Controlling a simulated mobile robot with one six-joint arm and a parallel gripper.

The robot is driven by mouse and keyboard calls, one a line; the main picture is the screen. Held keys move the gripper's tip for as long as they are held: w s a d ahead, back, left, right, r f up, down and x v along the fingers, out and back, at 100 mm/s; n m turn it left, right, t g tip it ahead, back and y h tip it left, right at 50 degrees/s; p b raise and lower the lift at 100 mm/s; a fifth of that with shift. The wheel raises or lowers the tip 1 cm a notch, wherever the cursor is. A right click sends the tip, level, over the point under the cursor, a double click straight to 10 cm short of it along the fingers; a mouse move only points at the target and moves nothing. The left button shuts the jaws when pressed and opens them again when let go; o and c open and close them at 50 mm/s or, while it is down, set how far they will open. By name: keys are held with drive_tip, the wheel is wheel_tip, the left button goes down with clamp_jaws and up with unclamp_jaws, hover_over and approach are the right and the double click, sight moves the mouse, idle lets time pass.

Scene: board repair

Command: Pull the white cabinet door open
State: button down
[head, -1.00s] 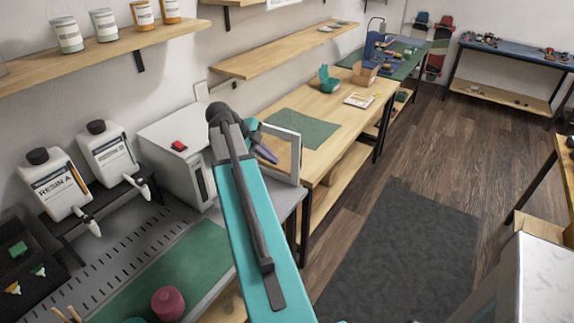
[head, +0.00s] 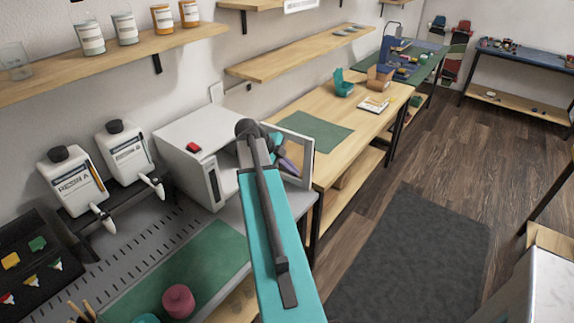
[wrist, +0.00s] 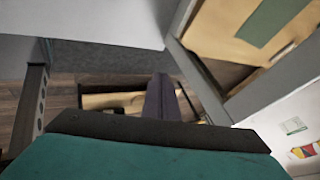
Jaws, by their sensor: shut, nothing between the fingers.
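The white cabinet (head: 185,132) stands on the bench left of my arm, with a red button on top. Its door, a pale frame around a clear pane (head: 313,162), stands swung out at the cabinet's right side. The door frame (wrist: 203,82) also crosses the right of the wrist view. My gripper (head: 290,166) has purple fingers and is shut and empty. It is on the cabinet side of the door, close to the pane; I cannot tell whether it touches. The fingers (wrist: 162,98) point away in the wrist view. My arm hides part of the cabinet front and door.
Two resin bottles (head: 72,180) stand on a rack left of the cabinet. A wooden table (head: 345,120) with a green mat lies beyond the door. A pink pot (head: 178,301) sits on the near bench.

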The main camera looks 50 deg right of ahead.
drive_tip(key=s+d+f+p, duration=0.1)
drive_tip(key=d+f+p, duration=0.2)
drive_tip(key=d, duration=0.3)
drive_tip(key=shift+f, duration=0.15)
drive_tip(key=shift+d, duration=0.15)
idle(0.5)
